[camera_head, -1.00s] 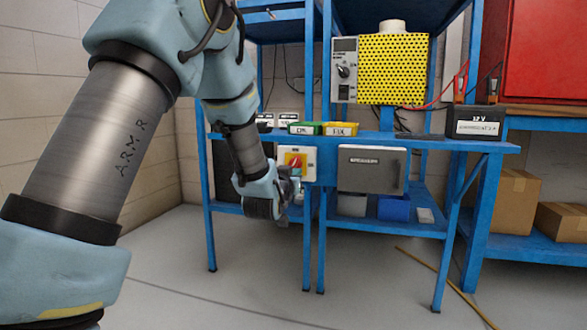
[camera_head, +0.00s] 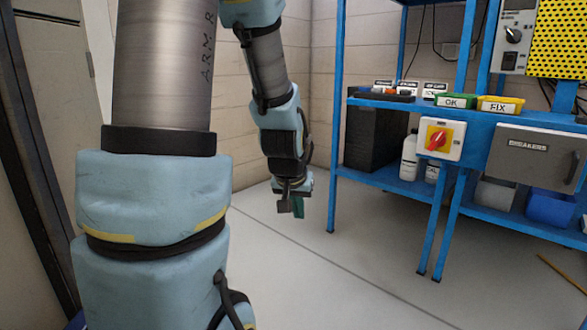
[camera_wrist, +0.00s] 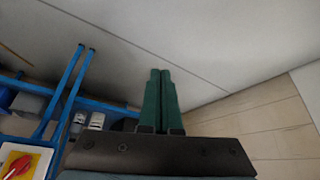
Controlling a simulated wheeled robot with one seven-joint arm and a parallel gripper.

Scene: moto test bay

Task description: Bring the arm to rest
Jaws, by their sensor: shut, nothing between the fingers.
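My arm (camera_head: 265,60) hangs bent at the left of the head view, with the forearm pointing down. My gripper (camera_head: 298,207) is at its lower end, over open floor to the left of the blue bench. In the wrist view the two green fingers of my gripper (camera_wrist: 160,80) lie side by side, shut, with nothing held. The fingers touch nothing that I can see.
The blue bench (camera_head: 335,150) stands to the right, with a red rotary switch (camera_head: 437,140), a breaker box (camera_head: 535,157), green OK bin (camera_head: 455,100) and yellow FIX bin (camera_head: 500,105). White bottles (camera_head: 409,157) stand on its lower shelf. The floor (camera_head: 330,275) in front is clear.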

